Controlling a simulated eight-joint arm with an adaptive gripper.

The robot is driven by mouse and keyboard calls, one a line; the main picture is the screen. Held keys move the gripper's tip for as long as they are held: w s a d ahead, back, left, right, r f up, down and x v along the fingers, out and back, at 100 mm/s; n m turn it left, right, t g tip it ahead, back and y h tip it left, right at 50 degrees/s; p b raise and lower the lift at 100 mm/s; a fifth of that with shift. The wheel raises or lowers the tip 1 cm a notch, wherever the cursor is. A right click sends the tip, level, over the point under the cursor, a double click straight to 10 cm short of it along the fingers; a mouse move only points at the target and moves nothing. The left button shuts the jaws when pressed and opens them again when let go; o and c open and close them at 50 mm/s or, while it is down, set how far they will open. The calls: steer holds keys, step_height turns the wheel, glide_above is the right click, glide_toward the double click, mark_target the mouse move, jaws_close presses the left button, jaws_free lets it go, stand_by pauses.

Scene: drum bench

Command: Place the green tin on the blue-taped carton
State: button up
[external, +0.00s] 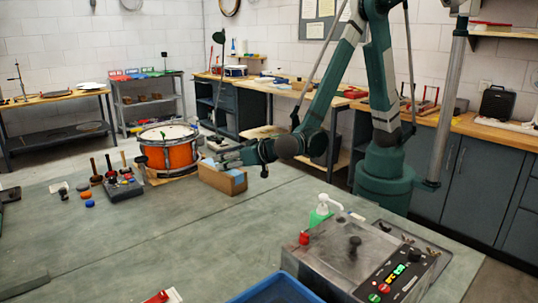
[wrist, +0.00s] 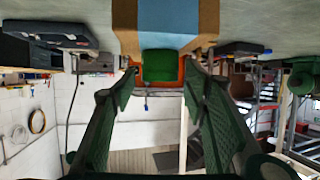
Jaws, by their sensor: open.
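The carton (external: 232,182) is a brown box on the green bench, with a light blue band on it. In the wrist view, which looks upside down, the carton (wrist: 205,18) is at the top, with its blue tape (wrist: 166,17) down the middle. The green tin (wrist: 163,65) rests against the carton's taped top face, apparently standing on it. My gripper (wrist: 160,75) is open, with one finger on each side of the tin and visible gaps. In the external view my gripper (external: 222,157) is low over the carton, and I cannot make out the tin there.
An orange drum (external: 168,157) stands just left of the carton. A dark box (external: 123,190) and several small knobs and tools lie further left. A metal control box (external: 360,262), a green bottle (external: 320,212) and a blue tray (external: 275,291) are at the front. The bench's middle is clear.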

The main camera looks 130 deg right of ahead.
steer(key=p+v, duration=0.2)
steer(key=v, duration=1)
steer(key=shift+r, duration=0.1)
stand_by(0.7)
steer(key=s+a+r+n+t+y, duration=0.2)
steer(key=s+a+n+y, duration=0.4)
steer(key=s+a, duration=0.4)
steer(key=s+a+r+n+t+y, duration=0.2)
steer(key=s+a+r+n+y, duration=0.2)
steer(key=s+a+n+y, duration=0.3)
steer(key=s+a+n, duration=0.2)
steer(key=s+a, duration=0.2)
steer(key=s, duration=0.2)
steer(key=shift+a+r, duration=0.2)
steer(key=shift+r, duration=0.1)
steer(key=shift+s, duration=0.1)
stand_by(1.4)
